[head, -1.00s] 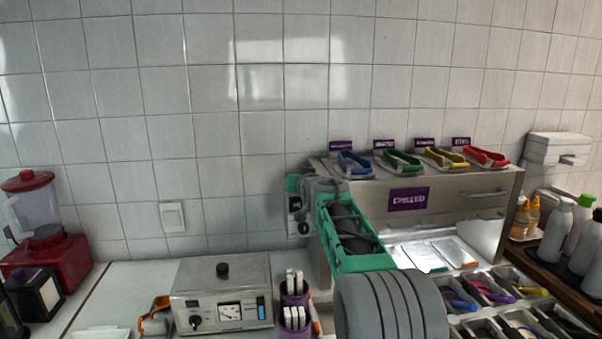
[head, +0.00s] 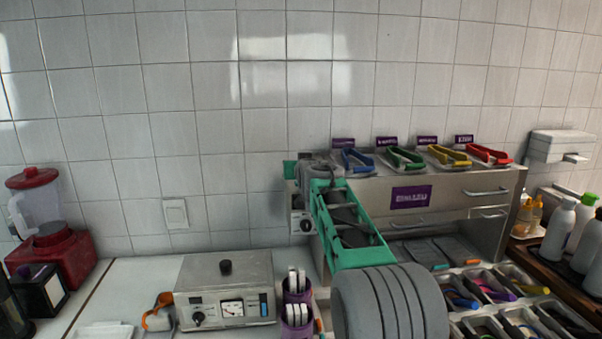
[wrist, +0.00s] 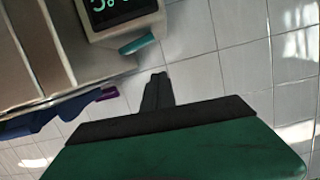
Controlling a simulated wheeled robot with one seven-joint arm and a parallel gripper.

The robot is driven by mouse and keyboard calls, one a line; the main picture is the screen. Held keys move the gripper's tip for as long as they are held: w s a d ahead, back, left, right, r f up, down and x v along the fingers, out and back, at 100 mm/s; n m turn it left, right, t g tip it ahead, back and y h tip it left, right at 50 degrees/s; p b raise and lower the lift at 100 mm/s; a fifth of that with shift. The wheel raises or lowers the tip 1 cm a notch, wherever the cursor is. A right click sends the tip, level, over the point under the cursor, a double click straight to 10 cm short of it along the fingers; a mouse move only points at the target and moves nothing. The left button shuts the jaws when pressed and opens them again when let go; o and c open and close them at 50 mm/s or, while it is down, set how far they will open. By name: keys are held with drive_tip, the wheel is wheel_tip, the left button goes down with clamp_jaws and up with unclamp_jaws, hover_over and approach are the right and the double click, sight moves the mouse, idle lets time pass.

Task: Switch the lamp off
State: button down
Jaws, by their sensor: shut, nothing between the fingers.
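The lamp itself is not visible; the trays (head: 430,250) under the steel cabinet (head: 460,190), where its light would fall, are dim. A small control box with a black knob (head: 303,225) sits at the cabinet's left front edge, partly beside my arm. My gripper shows in the wrist view (wrist: 155,90), its dark fingers shut with nothing between them. It points toward the tiled wall, just below a box with a green display (wrist: 118,10) and a teal tab (wrist: 138,43), apart from both. In the head view the fingertips are hidden by my wrist.
Several coloured tongs (head: 405,158) lie on top of the cabinet. A steel appliance with a dial (head: 225,285) and purple cutlery holders (head: 297,310) stand left of my arm. A red blender (head: 50,245) is far left, bottles (head: 560,225) far right.

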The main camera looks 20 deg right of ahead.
drive_tip(key=b+v, duration=0.3)
drive_tip(key=v, duration=0.7)
drive_tip(key=shift+a, duration=0.25)
drive_tip(key=shift+w, duration=0.1)
